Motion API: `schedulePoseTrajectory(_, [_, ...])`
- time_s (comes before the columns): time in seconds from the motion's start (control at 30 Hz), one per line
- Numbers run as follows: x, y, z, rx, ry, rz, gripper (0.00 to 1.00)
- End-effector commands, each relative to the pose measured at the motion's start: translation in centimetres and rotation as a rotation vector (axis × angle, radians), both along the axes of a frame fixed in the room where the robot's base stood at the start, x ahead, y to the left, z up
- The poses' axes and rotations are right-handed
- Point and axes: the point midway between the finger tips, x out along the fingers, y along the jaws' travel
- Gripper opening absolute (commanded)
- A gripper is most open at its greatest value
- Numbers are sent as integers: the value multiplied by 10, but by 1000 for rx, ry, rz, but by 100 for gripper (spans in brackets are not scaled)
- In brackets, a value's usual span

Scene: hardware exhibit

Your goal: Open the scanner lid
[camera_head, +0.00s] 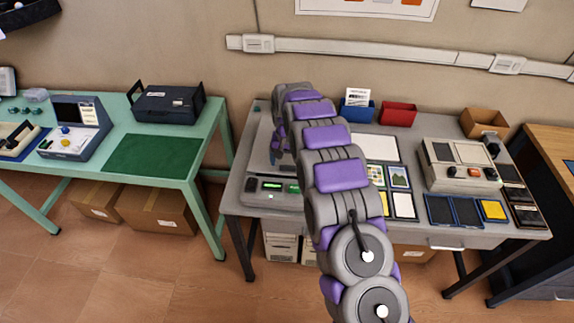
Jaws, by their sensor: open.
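The scanner (240,192) appears to be the low grey device at the left end of the grey table, with a lit green display (272,186) and a green button on its front. My arm passes over its right and back part and hides much of it. Its flat top shows only in part, and I cannot make out the lid's edge or a raised lid. My gripper (275,154) points down over the scanner, small and partly hidden by my arm. It is open, and I see nothing held in it. I cannot tell whether it touches the scanner.
The grey table (430,234) also holds blue (357,112) and red (398,114) bins, sample cards (400,178), a beige device (462,168) and several dark trays. A green table (205,165) stands left across a floor gap. Boxes (155,208) sit beneath it.

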Motion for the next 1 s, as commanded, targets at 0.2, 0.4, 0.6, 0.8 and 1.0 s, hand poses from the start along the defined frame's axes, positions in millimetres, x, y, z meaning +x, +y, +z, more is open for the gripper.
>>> schedulePoseTrajectory(0.2, [0, -1, -17, 0, 1, 0, 89])
schedulePoseTrajectory(0.4, [0, -1, -19, 1, -1, 0, 89])
schedulePoseTrajectory(0.6, [0, 0, -19, 1, -1, 0, 82])
schedulePoseTrajectory(0.8, [0, 0, -19, 1, -1, 0, 63])
schedulePoseTrajectory(1.0, [0, 0, -19, 1, -1, 0, 43])
